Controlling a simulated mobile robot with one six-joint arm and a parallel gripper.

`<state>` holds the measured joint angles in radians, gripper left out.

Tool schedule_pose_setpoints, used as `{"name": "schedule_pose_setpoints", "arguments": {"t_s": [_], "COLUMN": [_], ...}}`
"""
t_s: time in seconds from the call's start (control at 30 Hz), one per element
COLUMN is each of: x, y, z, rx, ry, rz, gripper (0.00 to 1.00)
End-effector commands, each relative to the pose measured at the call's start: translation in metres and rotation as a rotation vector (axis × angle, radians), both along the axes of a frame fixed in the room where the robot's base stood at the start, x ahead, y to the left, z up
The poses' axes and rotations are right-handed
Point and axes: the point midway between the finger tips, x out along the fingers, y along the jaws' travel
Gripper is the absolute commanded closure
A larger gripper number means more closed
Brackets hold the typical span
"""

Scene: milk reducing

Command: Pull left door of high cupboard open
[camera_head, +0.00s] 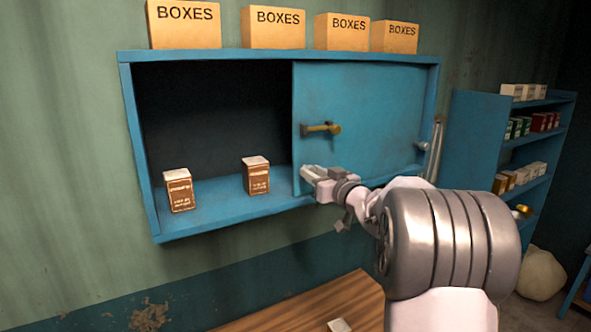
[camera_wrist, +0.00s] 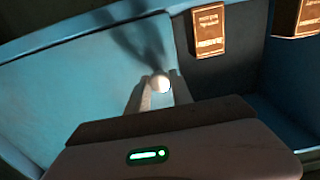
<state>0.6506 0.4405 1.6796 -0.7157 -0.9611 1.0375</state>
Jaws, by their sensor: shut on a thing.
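The high cupboard (camera_head: 215,55) is a blue wall cabinet. Its left half stands open, showing a dark interior. A blue door panel (camera_head: 370,100) covers the right half; I cannot tell whether the left door lies over or behind it. The panel has a brass handle (camera_head: 322,129) near its left edge and a small knob (camera_head: 421,146) at right. My gripper (camera_head: 310,174) is at the panel's lower left corner. In the wrist view, my gripper (camera_wrist: 158,90) is shut on a round pale knob (camera_wrist: 160,84), in front of a blue surface.
Two brown cartons stand inside the open half, one at left (camera_head: 179,190) and one near the middle (camera_head: 256,175). Several cardboard boxes (camera_head: 272,28) line the cupboard top. A blue shelf (camera_head: 475,130) with goods stands at right. A wooden table (camera_head: 300,305) is below.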

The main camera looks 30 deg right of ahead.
Motion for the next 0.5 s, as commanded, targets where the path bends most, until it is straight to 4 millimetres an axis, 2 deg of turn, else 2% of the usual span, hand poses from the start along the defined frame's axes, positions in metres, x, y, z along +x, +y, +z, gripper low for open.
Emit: {"name": "schedule_pose_setpoints", "arguments": {"t_s": [0.2, 0.5], "x": [0.0001, 0.0003], "y": [-0.0119, -0.0125], "z": [0.0017, 0.0015], "rx": [-0.002, -0.002], "ry": [-0.003, -0.003], "rz": [0.0, 0.0], "gripper": [1.0, 1.0]}}
